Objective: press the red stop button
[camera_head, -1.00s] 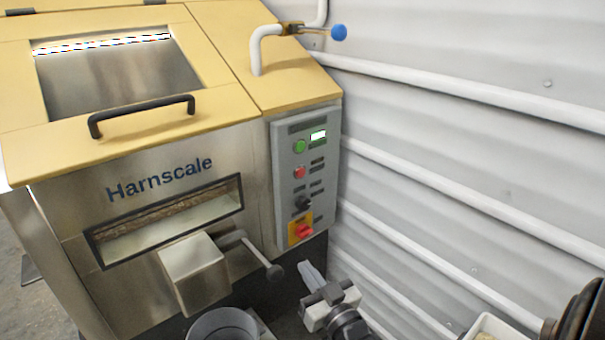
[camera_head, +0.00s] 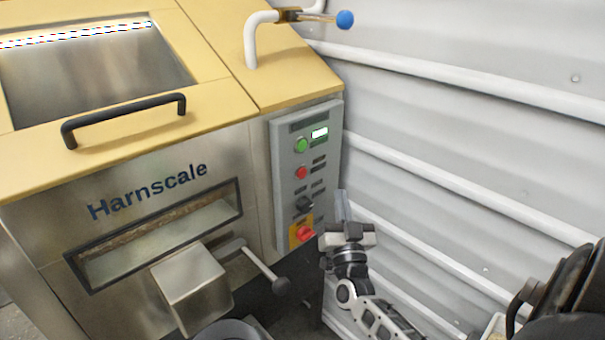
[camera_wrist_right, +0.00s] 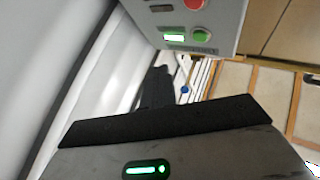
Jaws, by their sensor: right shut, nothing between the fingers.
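The red stop button (camera_head: 301,172) sits on the grey control panel (camera_head: 283,200) at the machine's right front, below a green button (camera_head: 301,145). In the right wrist view the red button (camera_wrist_right: 194,3) is cut by the top edge, with the green button (camera_wrist_right: 201,35) under it. My right gripper (camera_head: 341,205) is shut and empty, its fingers pointing up. In the head view it appears just right of the panel's lower part, lower than the red button and apart from it. My left gripper is not in view.
A black knob (camera_head: 305,204) and a red rotary switch (camera_head: 306,233) on a yellow plate are lower on the panel. A lever with a dark ball (camera_head: 281,286) sticks out at the front. White wall pipes (camera_head: 430,185) run at right. Dark rounded shapes (camera_head: 572,285) stand lower right.

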